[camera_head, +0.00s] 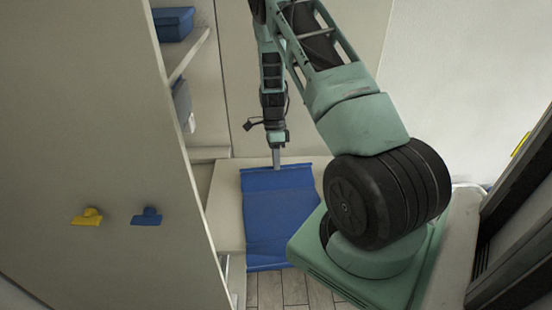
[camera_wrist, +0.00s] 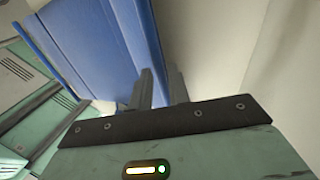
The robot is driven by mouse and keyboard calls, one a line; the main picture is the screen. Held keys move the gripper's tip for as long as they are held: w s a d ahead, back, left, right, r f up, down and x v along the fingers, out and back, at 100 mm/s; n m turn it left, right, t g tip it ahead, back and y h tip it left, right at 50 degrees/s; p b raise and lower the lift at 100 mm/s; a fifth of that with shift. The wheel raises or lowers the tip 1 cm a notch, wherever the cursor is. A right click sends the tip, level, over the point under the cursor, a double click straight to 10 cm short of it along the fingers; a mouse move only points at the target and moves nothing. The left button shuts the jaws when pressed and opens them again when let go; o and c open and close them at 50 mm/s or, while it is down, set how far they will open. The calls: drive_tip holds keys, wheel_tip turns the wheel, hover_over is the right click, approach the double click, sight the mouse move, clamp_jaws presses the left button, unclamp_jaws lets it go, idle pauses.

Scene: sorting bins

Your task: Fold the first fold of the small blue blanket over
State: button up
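The small blue blanket (camera_head: 278,205) lies spread over a pale bench top, and its near end hangs over the bench's front edge. My gripper (camera_head: 277,166) points down at the blanket's far edge. In the wrist view the blanket (camera_wrist: 85,45) fills the upper left, with creases running along its edge. My gripper's two fingers (camera_wrist: 160,75) stand a little apart at that edge, one over the blue cloth and one beside it. Whether the cloth touches the inner finger faces is hidden.
A pale panel with a yellow hook (camera_head: 87,217) and a blue hook (camera_head: 147,217) stands at the left. Behind it, shelves hold a blue bin (camera_head: 173,24). A wall stands close behind the bench (camera_head: 226,205). My arm and base cover its right side.

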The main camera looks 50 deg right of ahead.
drive_tip(key=shift+r, duration=0.1)
drive_tip(key=shift+s+a+r+g+y+p, duration=0.1)
drive_tip(key=shift+s+r+g+y+p, duration=0.05)
drive_tip(key=shift+r+g+y+p, duration=0.4)
drive_tip(key=shift+s+a+r+g+y+p, duration=0.15)
drive_tip(key=shift+r+g+y+p, duration=0.1)
drive_tip(key=shift+g+y+p, duration=0.25)
drive_tip(key=shift+s+a+r+p, duration=0.35)
drive_tip(key=shift+r+p, duration=0.1)
drive_tip(key=shift+r, duration=0.05)
drive_tip(key=shift+o, duration=1)
drive_tip(key=shift+f, duration=0.1)
